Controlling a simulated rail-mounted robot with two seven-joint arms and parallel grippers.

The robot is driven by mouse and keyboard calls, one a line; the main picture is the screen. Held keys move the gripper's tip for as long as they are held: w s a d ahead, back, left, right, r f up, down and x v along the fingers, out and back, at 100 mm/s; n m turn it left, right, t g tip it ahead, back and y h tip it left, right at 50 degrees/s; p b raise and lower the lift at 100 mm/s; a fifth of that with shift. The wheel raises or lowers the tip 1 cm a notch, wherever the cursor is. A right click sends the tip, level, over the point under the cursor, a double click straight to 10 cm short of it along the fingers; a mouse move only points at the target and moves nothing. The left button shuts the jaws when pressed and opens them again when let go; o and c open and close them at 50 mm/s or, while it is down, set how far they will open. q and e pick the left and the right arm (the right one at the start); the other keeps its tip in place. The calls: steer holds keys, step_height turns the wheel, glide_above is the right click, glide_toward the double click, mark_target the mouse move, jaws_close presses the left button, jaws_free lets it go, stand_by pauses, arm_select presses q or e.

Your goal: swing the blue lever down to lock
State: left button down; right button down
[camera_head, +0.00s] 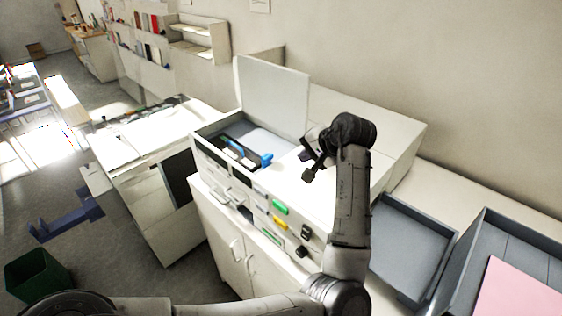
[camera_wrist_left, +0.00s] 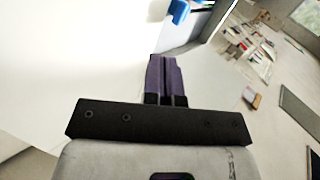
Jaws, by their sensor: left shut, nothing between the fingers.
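The blue lever (camera_head: 267,159) sits at the front right of the open compartment in the white machine (camera_head: 222,140). Its blue end also shows at the top of the left wrist view (camera_wrist_left: 179,9). My left gripper (camera_head: 307,160) is above the white top of the machine, to the right of the lever and apart from it. Its dark fingers (camera_wrist_left: 165,75) are together with nothing between them, pointing towards the blue part in the wrist view. My right gripper is not in view.
The machine's white lid (camera_head: 272,95) stands raised behind the compartment. Green (camera_head: 280,207) and yellow (camera_head: 280,222) parts are on the front panel. Grey trays (camera_head: 410,245) lie to the right.

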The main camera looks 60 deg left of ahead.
arm_select(q)
steer(key=shift+a+m, duration=0.1)
steer(key=shift+m, duration=0.7)
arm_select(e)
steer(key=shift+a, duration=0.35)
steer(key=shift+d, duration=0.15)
arm_select(q)
steer(key=p, duration=0.1)
glide_toward(276, 166)
steer(key=x, duration=0.4)
steer(key=shift+s+a+f, duration=0.15)
steer(key=shift+f, duration=0.15)
steer(key=shift+s+a+p, duration=0.15)
steer(key=shift+a+p, duration=0.1)
steer(key=shift+a, duration=0.3)
steer(key=shift+s+a+p, duration=0.15)
steer(key=shift+a+p, duration=0.1)
steer(key=shift+a, duration=0.25)
steer(key=shift+s+a+f, duration=0.15)
steer(key=shift+a, duration=0.65)
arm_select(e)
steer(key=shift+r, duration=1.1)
